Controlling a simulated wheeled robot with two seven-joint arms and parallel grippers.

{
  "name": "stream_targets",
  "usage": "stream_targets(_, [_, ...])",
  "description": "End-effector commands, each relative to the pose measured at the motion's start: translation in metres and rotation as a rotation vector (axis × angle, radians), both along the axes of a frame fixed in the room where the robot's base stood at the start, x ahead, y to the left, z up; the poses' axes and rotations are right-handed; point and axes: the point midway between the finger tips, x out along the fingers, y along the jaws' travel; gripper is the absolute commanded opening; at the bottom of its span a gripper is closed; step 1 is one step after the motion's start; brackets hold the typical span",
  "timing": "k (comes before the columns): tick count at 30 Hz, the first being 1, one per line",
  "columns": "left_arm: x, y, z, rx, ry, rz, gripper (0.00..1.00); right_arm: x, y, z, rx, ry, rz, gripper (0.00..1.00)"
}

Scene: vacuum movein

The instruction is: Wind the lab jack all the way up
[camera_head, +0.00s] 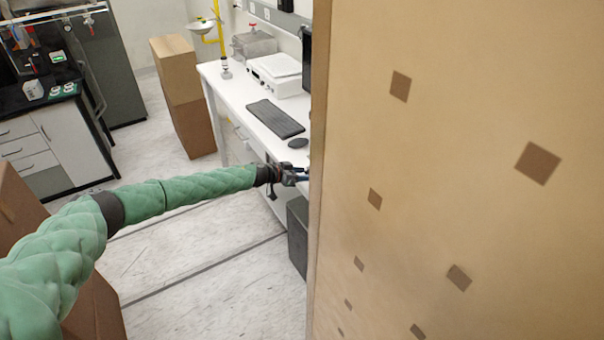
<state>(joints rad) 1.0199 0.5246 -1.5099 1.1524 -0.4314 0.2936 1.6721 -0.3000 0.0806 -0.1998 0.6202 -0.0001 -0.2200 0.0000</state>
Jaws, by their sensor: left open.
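I cannot make out a lab jack in this view. The large cardboard surface on the right hides whatever is behind it. My left arm reaches in from the lower left in a green padded sleeve. My left gripper (301,174) is open, at the front edge of the white bench (240,104), just below a black mouse. Its fingertips are close to the cardboard's left edge, and I see nothing between them. My right gripper is out of view.
A tall cardboard surface (450,170) with brown squares fills the right half. The bench holds a keyboard (275,119), a mouse (298,143) and a white instrument (277,73). Stacked boxes (186,95) stand at its left.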

Motion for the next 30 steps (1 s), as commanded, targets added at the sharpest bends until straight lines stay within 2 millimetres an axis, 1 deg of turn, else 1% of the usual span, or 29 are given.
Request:
stream_targets(7, [0.0004,0.0,-0.0007,0.0,0.0,0.001,0.49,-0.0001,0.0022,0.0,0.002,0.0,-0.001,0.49])
stream_targets(8, [0.0004,0.0,-0.0007,0.0,0.0,0.001,0.47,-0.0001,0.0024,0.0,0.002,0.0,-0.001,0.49])
stream_targets(12, [0.0004,0.0,-0.0007,0.0,0.0,0.001,0.19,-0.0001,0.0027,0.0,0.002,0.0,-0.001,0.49])
stream_targets(14, [0.0003,0.0001,-0.0006,0.0,0.0,0.001,0.07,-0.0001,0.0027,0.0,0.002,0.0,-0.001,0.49])
stream_targets(15, [0.0004,0.0002,-0.0006,0.0,0.0,0.001,0.04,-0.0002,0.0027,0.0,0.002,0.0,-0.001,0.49])
stream_targets(20, [0.0001,0.0,-0.0006,0.016,-0.022,0.001,0.04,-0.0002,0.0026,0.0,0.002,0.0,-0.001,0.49])
stream_targets(30, [-0.0018,-0.0007,-0.0013,0.172,-0.237,0.001,0.04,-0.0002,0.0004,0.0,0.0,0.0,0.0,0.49])
